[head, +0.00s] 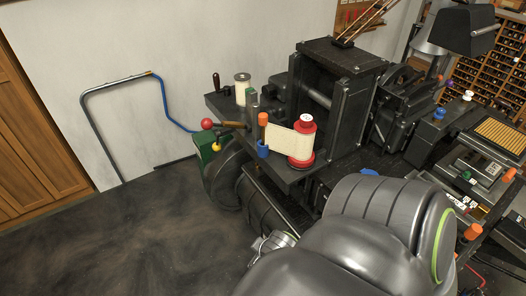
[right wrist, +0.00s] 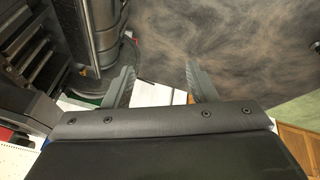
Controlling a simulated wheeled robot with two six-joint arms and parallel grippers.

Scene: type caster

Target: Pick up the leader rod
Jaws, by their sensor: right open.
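I cannot tell for certain which piece is the leader rod. On the dark type caster (head: 338,62) a perforated paper ribbon (head: 283,138) runs between an orange-and-blue post (head: 263,119) and a red-flanged spool (head: 301,153). Thin brown rods (head: 366,19) slant up at the top of the machine. My right gripper (right wrist: 158,66) is open in the right wrist view, with nothing seen between its fingers; the dark floor lies beyond it. My right arm covers the lower right of the head view. My left gripper is not in view.
A grey-and-blue bent rail (head: 118,80) stands against the pale wall, left of the machine. A red ball knob (head: 207,124) and a cream spool (head: 242,88) sit at the caster's left side. A workbench with trays (head: 485,165) is at right. The floor at left is clear.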

